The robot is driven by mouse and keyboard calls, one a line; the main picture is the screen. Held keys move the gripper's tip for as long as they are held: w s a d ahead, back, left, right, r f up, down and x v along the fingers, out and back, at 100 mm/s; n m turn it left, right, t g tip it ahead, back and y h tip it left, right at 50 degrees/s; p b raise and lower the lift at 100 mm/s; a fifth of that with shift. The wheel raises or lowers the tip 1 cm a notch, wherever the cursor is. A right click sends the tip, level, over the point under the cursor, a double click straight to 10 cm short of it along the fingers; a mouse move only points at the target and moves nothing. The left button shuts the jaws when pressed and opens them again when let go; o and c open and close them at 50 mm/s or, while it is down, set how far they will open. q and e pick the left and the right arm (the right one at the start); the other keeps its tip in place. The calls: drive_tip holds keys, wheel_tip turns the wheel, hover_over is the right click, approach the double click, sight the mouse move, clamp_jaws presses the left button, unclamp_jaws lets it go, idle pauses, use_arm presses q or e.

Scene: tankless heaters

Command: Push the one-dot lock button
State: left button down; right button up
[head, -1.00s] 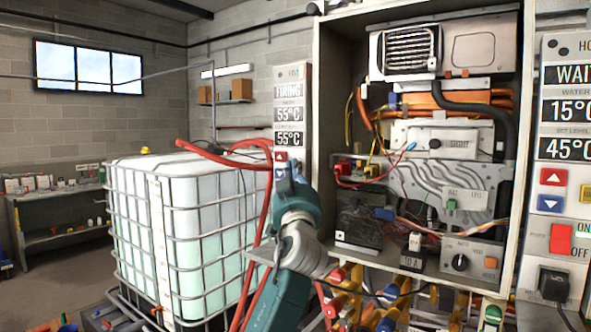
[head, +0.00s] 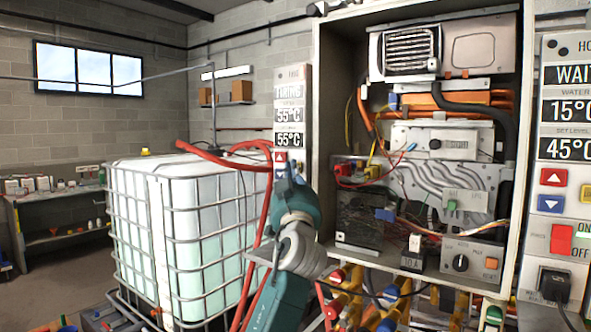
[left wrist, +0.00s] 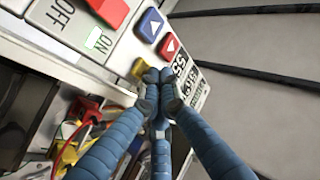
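The left heater's panel (head: 289,100) reads 55°C on two lines in the head view; its dot marking is too small to read. My left gripper (head: 285,172) is in front of this panel's lower part. In the left wrist view its blue fingertips (left wrist: 158,82) are closed together, empty, at the yellow button's edge. I cannot tell whether they touch it. My right gripper is not in view.
An open heater cabinet (head: 322,130) with wires stands just right of my left arm. A two-dot panel (head: 566,130) reading WAIT is at the right edge. A caged white tank (head: 180,230) and red hoses (head: 266,210) are on the left.

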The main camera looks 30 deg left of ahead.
use_arm(q)
drive_tip(key=shift+s, duration=0.25)
drive_tip(key=s, duration=0.6)
drive_tip(key=shift+a+p, duration=0.3)
drive_tip(key=shift+p, duration=0.05)
drive_tip(key=shift+f, duration=0.1)
idle(0.4)
